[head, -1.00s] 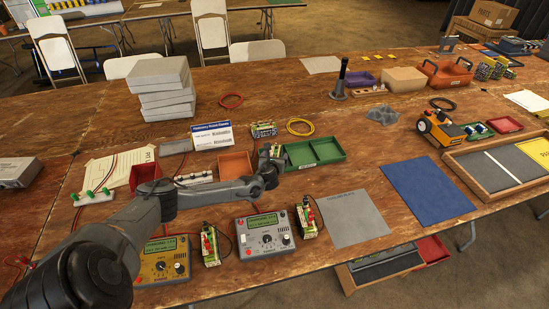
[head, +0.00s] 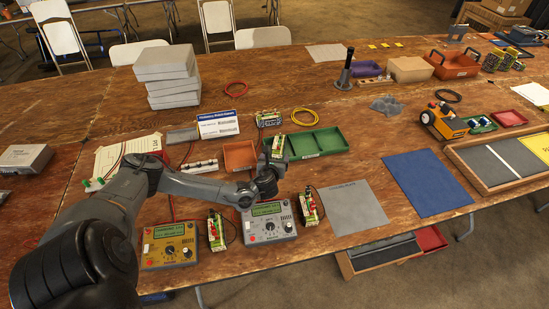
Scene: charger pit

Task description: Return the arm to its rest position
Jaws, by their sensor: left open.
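My left arm (head: 200,187) reaches in from the left over the front of the table. Its gripper (head: 275,158) is open, just left of and in front of the green tray (head: 325,141). A small green-and-white pack (head: 279,143) shows right at the fingertips; I cannot tell whether they touch it. A grey charger (head: 284,227) lies below the wrist, and a yellow charger (head: 170,247) lies left of it. A green pack with red clips stands beside each one (head: 216,231) (head: 309,207). My right gripper is not in view.
An orange tray (head: 239,155) and a blue-and-white sign card (head: 218,123) lie behind the forearm. A stack of grey boxes (head: 166,75) stands at back left. A grey mat (head: 353,205) and a blue mat (head: 427,184) lie flat and bare at right.

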